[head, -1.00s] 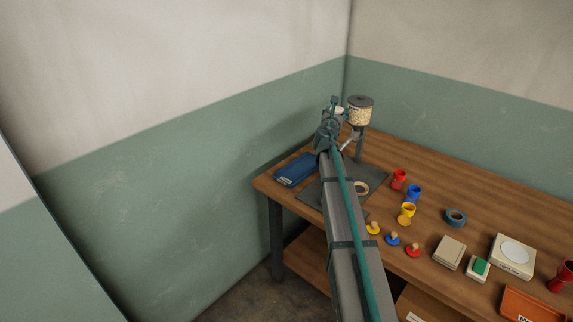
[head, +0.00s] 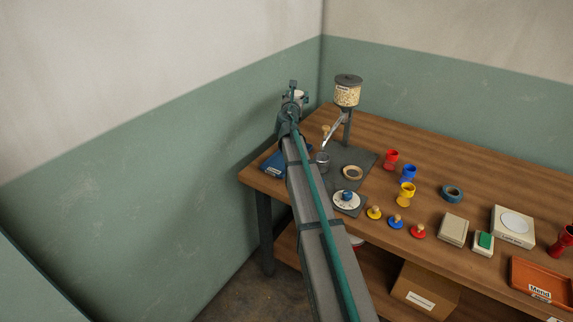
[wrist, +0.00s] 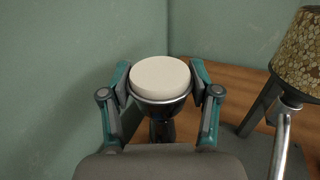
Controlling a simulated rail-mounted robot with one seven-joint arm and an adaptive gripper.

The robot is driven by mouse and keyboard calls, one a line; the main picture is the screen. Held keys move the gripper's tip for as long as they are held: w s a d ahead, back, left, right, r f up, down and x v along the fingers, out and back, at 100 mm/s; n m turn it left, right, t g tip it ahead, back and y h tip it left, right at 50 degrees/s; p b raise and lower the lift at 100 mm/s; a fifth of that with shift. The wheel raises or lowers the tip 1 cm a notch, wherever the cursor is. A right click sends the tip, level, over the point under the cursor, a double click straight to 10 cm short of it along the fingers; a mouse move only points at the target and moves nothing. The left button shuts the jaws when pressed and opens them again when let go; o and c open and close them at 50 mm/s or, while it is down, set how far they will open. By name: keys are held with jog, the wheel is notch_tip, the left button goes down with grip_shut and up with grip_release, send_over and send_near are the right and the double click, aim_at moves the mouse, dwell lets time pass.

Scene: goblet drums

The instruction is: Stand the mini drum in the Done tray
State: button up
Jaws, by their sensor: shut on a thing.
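The mini drum has a cream round head, a metallic rim and a dark narrow body. In the wrist view it stands upright (wrist: 160,78) between the two fingers of my gripper (wrist: 160,90), which is shut on it just below the head. The lower body is partly hidden by my gripper. In the head view my gripper (head: 292,103) is at the far left end of the bench, above a blue tray (head: 273,164), and only a pale bit of the drum shows. The blue tray is partly covered by my arm, and its label is too small to read.
A hopper of pale grains (head: 347,94) on a post stands right of my gripper. Red, blue and yellow goblets (head: 407,193) and an orange Mend tray (head: 540,282) are further right.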

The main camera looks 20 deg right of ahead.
notch_tip(320, 180, down, 6)
jog(key=b, duration=0.5)
notch_tip(320, 180, down, 10)
jog(key=b, duration=0.2)
jog(key=shift+f+b, duration=0.15)
jog(key=shift+b, duration=0.15)
jog(key=o, duration=1.3)
